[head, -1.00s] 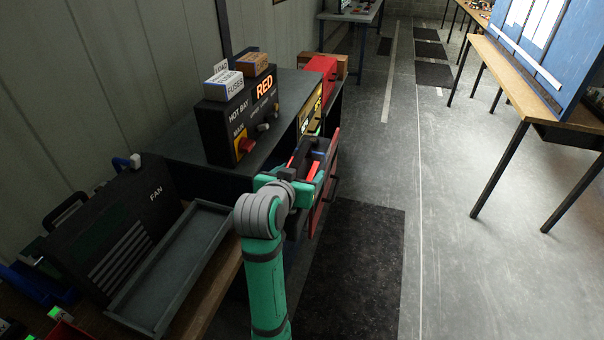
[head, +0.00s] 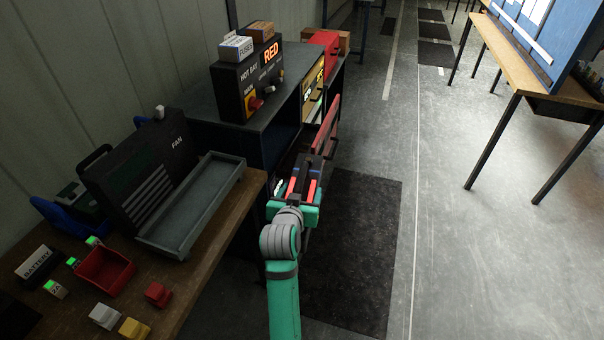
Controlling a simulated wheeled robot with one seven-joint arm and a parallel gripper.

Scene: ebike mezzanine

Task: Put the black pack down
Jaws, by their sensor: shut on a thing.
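My gripper (head: 305,187) is in the middle of the head view, at the end of my green arm. It is shut on the black pack (head: 311,168), a dark block with red along its sides. The pack is held up in front of the dark cabinet, over the aisle side, apart from the wooden bench. The gripper's fingers and wrist hide part of the pack. I cannot see its underside.
A wooden bench (head: 187,290) at lower left holds the FAN unit (head: 140,170), a grey tray (head: 190,215), a red bin (head: 103,272) and small coloured blocks. The HOT BAY box (head: 240,92) stands on the cabinet (head: 200,100), whose red door (head: 328,125) is open.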

